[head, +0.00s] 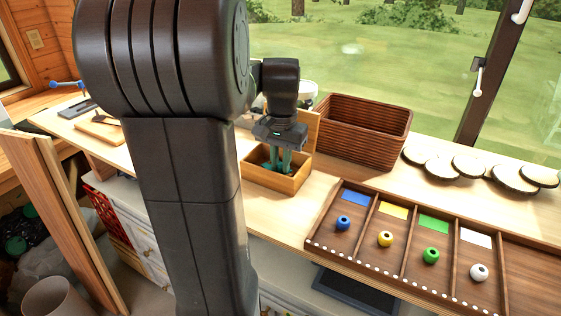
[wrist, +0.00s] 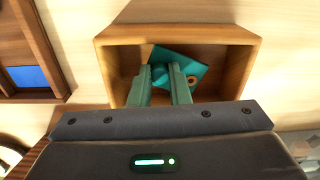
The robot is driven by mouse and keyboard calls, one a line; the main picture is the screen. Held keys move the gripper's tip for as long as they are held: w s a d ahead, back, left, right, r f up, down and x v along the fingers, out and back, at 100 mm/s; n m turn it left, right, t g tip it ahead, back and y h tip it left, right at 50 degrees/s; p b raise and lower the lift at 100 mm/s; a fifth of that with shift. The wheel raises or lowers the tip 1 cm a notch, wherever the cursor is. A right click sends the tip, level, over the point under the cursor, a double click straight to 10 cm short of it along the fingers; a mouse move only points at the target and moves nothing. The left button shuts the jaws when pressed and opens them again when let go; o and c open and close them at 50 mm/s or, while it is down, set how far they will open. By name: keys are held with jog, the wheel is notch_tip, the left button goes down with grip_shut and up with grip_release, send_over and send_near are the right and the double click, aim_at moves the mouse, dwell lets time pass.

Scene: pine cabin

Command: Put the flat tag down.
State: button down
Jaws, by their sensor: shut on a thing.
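The flat tag (wrist: 192,63) is a teal plate. In the wrist view it sits between and beyond my fingertips, tilted relative to the box sides. My gripper (wrist: 160,76) is shut on it, with its green fingers reaching down into a small open wooden box (wrist: 245,38). In the head view my gripper (head: 280,165) points down into the same box (head: 275,184) on the counter. The tag is hard to tell from the fingers there. I cannot tell whether the tag touches the box floor.
A brown slatted basket (head: 362,132) stands behind the box to the right. A compartmented wooden tray (head: 408,222) with blue, yellow, green and white knobs lies in front right. Several wood slices (head: 470,166) lie along the window side. Bare counter (head: 290,212) shows in front of the box.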

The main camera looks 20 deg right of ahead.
jog(key=shift+f, duration=0.5)
jog(key=shift+f, duration=0.1)
jog(key=shift+f, duration=0.15)
jog(key=c, duration=1.4)
grip_release()
jog(key=shift+o, duration=0.2)
notch_tip(320, 180, up, 13)
jog(key=shift+f+p, duration=0.2)
jog(key=shift+p, duration=0.1)
jog(key=shift+s+d, duration=0.1)
